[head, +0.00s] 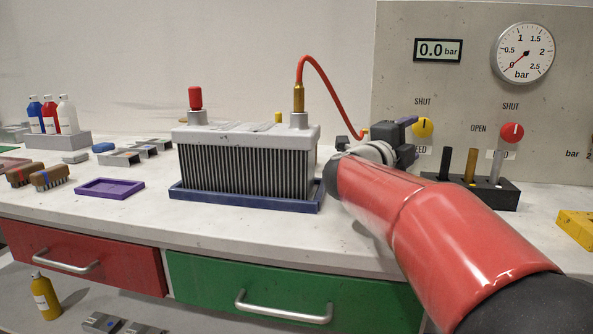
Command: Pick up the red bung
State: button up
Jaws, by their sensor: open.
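The red bung (195,97) stands upright on the left port of the grey finned block (246,135). The block sits in a blue tray (245,200) on the white bench. A brass fitting (298,97) with a red hose is on the block's right port. My gripper (398,133) is right of the block, well apart from the bung, by the hose's far end. It is open; its fingers are partly hidden and I see nothing held in it.
The red hose (330,82) arches between the block and my gripper. A black holder (470,189) with several pegs stands at right, before the gauge panel (475,60). A purple tray (110,188) and brushes (48,178) lie left. The bench front left of the block has free room.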

aim_at(195, 98)
jog(key=k, duration=0.95)
